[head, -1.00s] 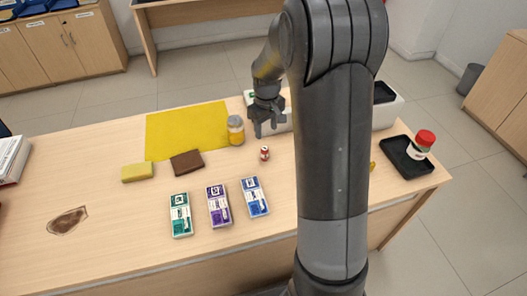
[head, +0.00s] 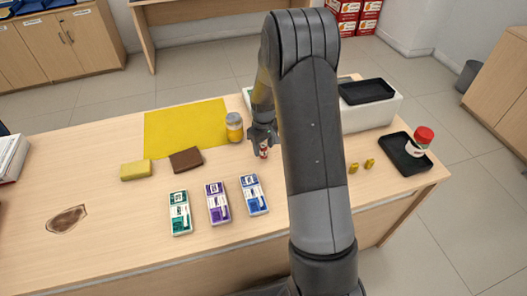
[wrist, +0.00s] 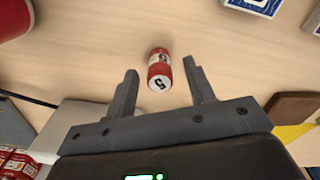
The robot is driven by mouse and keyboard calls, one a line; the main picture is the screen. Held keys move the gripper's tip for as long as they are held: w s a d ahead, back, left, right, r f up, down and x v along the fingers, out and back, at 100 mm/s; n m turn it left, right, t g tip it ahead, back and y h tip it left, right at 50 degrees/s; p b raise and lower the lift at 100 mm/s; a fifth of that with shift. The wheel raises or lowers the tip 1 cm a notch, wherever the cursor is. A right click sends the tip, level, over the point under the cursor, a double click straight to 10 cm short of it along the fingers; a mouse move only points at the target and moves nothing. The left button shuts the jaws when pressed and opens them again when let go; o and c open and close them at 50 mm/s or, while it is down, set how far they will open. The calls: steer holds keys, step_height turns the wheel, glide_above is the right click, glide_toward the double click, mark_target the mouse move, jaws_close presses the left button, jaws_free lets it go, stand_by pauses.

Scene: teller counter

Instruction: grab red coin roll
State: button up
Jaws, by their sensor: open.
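The small red coin roll (head: 264,153), with a white band, stands upright on the wooden counter in the head view, partly hidden by my gripper (head: 262,141). In the wrist view the coin roll (wrist: 160,66) shows its white end face with a black "5". There my gripper (wrist: 160,70) is open, with one finger on each side of the roll in the picture. Bare gaps show between the roll and both fingers. I cannot tell how far the fingertips are above the counter.
A yellow-filled jar (head: 234,127) stands close left of my gripper. Green (head: 180,213), purple (head: 218,203) and blue (head: 254,195) packs lie in front. A brown block (head: 187,160) lies left. A white box (head: 370,116) and a black tray (head: 398,162) are right.

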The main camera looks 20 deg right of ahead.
step_height(320, 180, down, 2)
steer(key=shift+f, duration=0.2)
steer(key=shift+c, duration=0.3)
jaws_close()
